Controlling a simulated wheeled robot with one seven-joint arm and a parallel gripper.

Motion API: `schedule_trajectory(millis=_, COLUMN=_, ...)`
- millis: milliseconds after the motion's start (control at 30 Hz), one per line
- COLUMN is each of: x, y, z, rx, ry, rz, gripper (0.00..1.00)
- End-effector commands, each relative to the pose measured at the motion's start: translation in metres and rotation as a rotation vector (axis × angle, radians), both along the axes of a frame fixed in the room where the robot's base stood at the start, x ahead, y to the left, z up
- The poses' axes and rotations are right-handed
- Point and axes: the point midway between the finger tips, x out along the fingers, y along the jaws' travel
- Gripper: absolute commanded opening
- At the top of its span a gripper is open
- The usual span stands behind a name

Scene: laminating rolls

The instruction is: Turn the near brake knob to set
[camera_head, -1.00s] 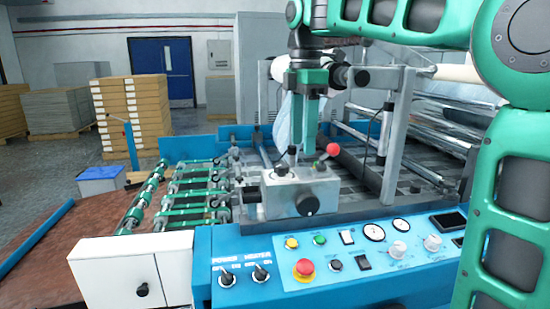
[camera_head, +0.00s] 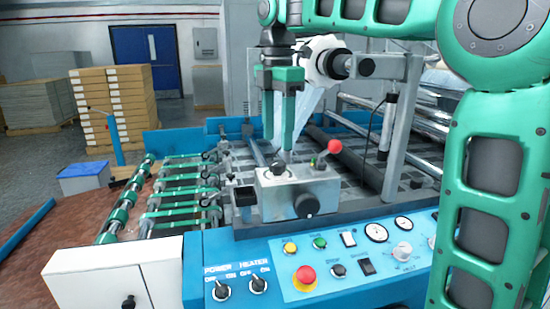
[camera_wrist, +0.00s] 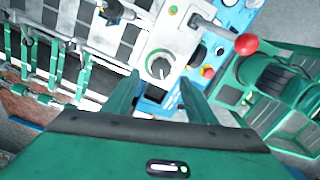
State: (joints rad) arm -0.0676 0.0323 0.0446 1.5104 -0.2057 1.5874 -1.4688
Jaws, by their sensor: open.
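A metal control box (camera_head: 270,203) stands behind the blue panel. On its top is a dark round knob (camera_head: 278,168); in the wrist view this knob (camera_wrist: 160,65) has a pale pointer line. Another black knob (camera_head: 306,204) is on the box's front face. I see no readable label telling which is the near brake knob. My gripper (camera_head: 284,151) points down over the box top. In the wrist view my gripper (camera_wrist: 160,78) has its green fingers apart, with the top knob showing between and just beyond the tips. Contact cannot be told.
A lever with a red ball (camera_head: 334,146) rises from the box, close to the right finger; the ball (camera_wrist: 247,44) also shows in the wrist view. The panel in front holds a red stop button (camera_head: 305,275), switches and gauges. Green rollers (camera_head: 125,208) lie left.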

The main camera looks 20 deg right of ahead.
Motion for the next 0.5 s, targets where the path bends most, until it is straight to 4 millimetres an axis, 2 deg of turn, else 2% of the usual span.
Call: schedule_trajectory(millis=500, x=0.0, y=-0.001, z=-0.041, rx=0.003, ry=0.003, rz=0.0, gripper=0.51)
